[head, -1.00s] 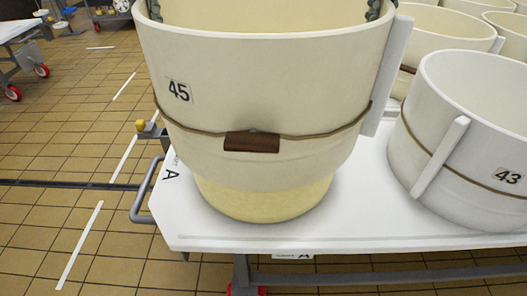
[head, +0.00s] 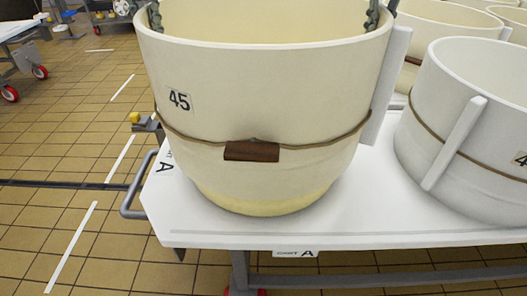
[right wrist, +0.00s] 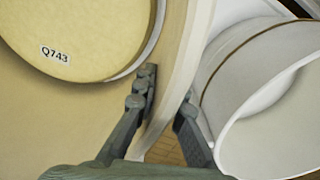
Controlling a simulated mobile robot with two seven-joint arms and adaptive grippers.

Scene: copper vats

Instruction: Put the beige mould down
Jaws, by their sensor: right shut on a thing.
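The beige mould (head: 255,105), marked 45, stands upright around a yellow block (head: 270,206), whose lower edge shows as a band beneath the mould. The block's top, labelled Q743, seems to show inside the mould in the right wrist view (right wrist: 95,35). My right gripper (head: 372,14) is shut on the mould's rim at the right; in the right wrist view (right wrist: 168,105) one finger is inside the wall and one outside. My left gripper (head: 154,16) is at the rim's left side; only a small part shows, so its grip is unclear.
The white cart top (head: 300,232), marked A, carries the mould near its left end. A whiter mould (head: 470,120) stands close on the right, with more moulds (head: 440,25) behind. Tiled floor (head: 75,120) lies open on the left.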

